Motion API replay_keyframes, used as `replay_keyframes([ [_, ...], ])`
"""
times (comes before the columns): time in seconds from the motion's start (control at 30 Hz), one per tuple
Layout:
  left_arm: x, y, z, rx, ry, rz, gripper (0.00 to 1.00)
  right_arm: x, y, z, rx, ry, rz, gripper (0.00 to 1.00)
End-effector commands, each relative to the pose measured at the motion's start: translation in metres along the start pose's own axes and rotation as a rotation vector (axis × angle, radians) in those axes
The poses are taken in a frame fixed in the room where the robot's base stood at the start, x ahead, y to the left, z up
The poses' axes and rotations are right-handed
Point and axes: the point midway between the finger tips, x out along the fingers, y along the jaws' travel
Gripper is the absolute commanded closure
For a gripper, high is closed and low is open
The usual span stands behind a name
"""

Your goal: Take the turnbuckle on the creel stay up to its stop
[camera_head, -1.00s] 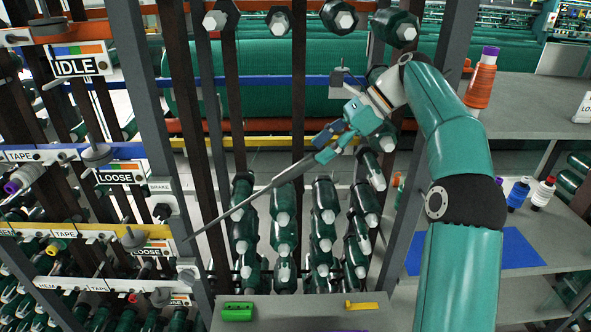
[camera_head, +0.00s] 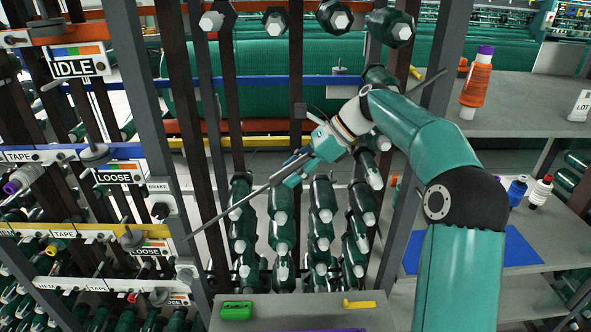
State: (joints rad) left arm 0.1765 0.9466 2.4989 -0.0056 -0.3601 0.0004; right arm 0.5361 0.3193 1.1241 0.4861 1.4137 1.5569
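The creel stay (camera_head: 228,211) is a thin grey rod slanting from the lower left post up to the right. Its upper end (camera_head: 428,80) shows beyond my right arm. The turnbuckle (camera_head: 276,179) is the thicker grey part around the rod's middle, mostly covered by my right gripper. My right gripper (camera_head: 292,169), with teal fingers, is at the turnbuckle, reaching in from the upper right. Whether its fingers are closed on the turnbuckle cannot be made out. The stop cannot be told apart. My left gripper is out of view.
Creel posts (camera_head: 150,120) and rows of green bobbins (camera_head: 282,215) stand close around the stay. A shelf below holds a green block (camera_head: 236,311) and a yellow piece (camera_head: 359,304).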

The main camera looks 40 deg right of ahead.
Motion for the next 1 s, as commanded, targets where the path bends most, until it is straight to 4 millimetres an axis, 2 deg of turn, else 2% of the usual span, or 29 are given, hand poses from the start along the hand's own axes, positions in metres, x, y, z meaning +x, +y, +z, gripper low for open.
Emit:
replay_keyframes([
  [0.03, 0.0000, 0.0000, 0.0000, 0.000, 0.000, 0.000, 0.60, -0.0003, 0.0000, 0.0000, 0.000, 0.000, 0.000, 0.67],
  [0.23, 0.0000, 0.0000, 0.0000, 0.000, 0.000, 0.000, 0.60, -0.0006, 0.0001, -0.0001, 0.000, 0.000, 0.000, 1.00],
  [0.57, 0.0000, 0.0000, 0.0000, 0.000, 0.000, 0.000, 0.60, -0.0010, 0.0000, -0.0002, -0.105, 0.000, -0.015, 1.00],
  [0.8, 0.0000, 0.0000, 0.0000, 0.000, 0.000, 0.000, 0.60, -0.0011, -0.0001, -0.0004, -0.108, 0.000, -0.015, 1.00],
  [0.83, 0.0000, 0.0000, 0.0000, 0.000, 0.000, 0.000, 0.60, -0.0011, -0.0001, -0.0004, -0.108, 0.000, -0.015, 0.67],
  [0.93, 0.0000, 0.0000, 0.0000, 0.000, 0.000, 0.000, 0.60, -0.0012, -0.0001, -0.0004, -0.108, 0.000, -0.015, 0.50],
  [1.0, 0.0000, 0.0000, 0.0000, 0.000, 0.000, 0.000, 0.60, -0.0012, -0.0001, -0.0005, -0.108, 0.000, -0.015, 0.47],
])
